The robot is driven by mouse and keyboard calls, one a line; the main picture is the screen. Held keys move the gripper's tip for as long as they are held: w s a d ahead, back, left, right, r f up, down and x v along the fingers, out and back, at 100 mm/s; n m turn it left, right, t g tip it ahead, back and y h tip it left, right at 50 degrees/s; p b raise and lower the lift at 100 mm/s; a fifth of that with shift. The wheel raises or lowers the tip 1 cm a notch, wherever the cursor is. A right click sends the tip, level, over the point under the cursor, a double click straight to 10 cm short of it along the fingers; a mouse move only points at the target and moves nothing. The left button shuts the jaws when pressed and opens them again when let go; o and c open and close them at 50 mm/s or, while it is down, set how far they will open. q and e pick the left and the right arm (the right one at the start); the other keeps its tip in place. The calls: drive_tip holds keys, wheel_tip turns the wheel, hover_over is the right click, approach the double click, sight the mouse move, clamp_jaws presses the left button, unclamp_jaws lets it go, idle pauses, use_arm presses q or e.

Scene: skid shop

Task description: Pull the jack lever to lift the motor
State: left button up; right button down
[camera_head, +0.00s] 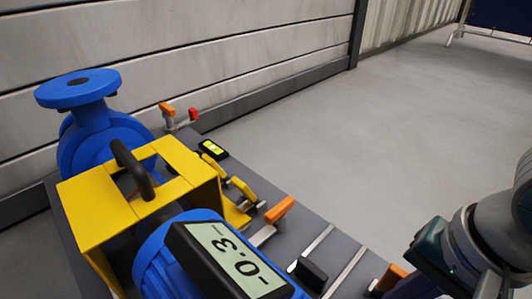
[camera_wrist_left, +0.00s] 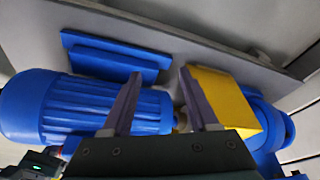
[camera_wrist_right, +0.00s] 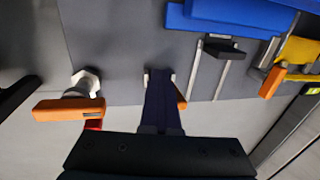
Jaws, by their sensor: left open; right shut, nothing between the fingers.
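The blue motor (camera_head: 190,240) lies on the grey skid, with a display of tilted digits (camera_head: 238,258) above it. It also shows in the left wrist view (camera_wrist_left: 90,115). My left gripper (camera_wrist_left: 160,72) is open and empty, facing the motor and the yellow guard. My right gripper (camera_wrist_right: 160,75) is shut and empty in front of the skid edge. An orange-handled lever (camera_wrist_right: 181,98) is partly hidden by its fingers; I cannot tell whether they touch. Another orange handle (camera_wrist_right: 68,110) sits by a pale bolt at left. The head view shows an orange lever beside the motor (camera_head: 279,209).
The yellow guard (camera_head: 98,212) with a dark handle stands between the motor and the blue pump (camera_head: 95,135). Small orange (camera_head: 167,109) and red (camera_head: 193,114) handles stand at the far end. Grey floor right of the skid is open.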

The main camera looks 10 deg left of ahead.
drive_tip(key=shift+w+a+r, duration=0.15)
drive_tip(key=shift+w+r, duration=0.1)
drive_tip(key=shift+w, duration=0.15)
drive_tip(key=shift+w+d+r, duration=0.2)
drive_tip(key=shift+w+r, duration=0.25)
drive_tip(key=shift+w, duration=0.1)
drive_tip(key=shift+w+r, duration=0.15)
drive_tip(key=shift+w, duration=0.05)
drive_tip(key=shift+w+d+r, duration=0.15)
drive_tip(key=shift+w+d, duration=0.1)
drive_tip(key=shift+w, duration=0.3)
use_arm(q)
drive_tip(key=shift+w+r, duration=0.1)
drive_tip(key=shift+w, duration=0.2)
use_arm(e)
drive_tip(key=shift+s, duration=0.1)
use_arm(q)
drive_tip(key=shift+r, duration=0.1)
use_arm(e)
drive_tip(key=shift+s+a, duration=0.1)
